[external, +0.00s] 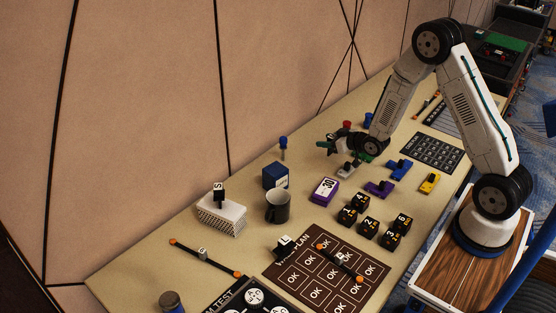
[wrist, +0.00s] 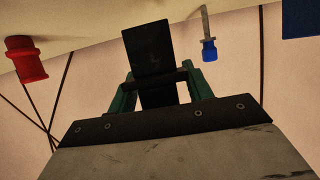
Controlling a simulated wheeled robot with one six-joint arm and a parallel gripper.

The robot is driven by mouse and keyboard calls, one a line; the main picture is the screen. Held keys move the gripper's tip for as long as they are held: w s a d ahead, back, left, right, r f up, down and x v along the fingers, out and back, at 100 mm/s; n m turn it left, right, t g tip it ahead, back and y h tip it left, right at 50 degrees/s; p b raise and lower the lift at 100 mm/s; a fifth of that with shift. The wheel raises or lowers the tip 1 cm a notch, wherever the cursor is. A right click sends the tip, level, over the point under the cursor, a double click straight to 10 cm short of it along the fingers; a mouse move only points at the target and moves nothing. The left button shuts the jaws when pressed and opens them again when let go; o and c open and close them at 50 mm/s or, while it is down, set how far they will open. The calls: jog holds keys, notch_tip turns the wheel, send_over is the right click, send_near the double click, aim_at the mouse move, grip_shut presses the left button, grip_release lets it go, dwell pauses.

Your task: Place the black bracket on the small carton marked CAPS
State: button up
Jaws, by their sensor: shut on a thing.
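My gripper (external: 327,145), with green fingers, is shut on a black bracket. The bracket (wrist: 147,48) is a flat dark plate standing up between the fingers in the wrist view (wrist: 158,85). In the external view the gripper hangs above the table's far side, and the bracket is too small there to make out clearly. A blue corner (wrist: 302,17) at the wrist view's upper right may be this carton.
A blue-handled tool (external: 283,146) stands upright between carton and gripper. A dark mug (external: 277,207) and purple box (external: 324,190) are near the carton. Black numbered cubes (external: 368,227) lie in front. A red object (external: 347,126) stands behind the gripper. The wall borders the table.

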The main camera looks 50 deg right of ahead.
jog(key=s+a+r+n+g+y, duration=0.1)
jog(key=s+a+r+n+y, duration=0.3)
jog(key=a, duration=0.6)
jog(key=s+a+r+n+g+y, duration=0.1)
jog(key=a+r+n+y, duration=0.25)
jog(key=a+r, duration=0.45)
jog(key=n+g+y, duration=0.2)
send_over(271, 169)
jog(key=shift+m, duration=0.25)
notch_tip(271, 169, down, 4)
jog(key=shift+s+f, duration=0.1)
jog(key=shift+w+f, duration=0.2)
jog(key=shift+f, duration=1.55)
jog(key=shift+f, duration=0.2)
jog(key=o, duration=1.1)
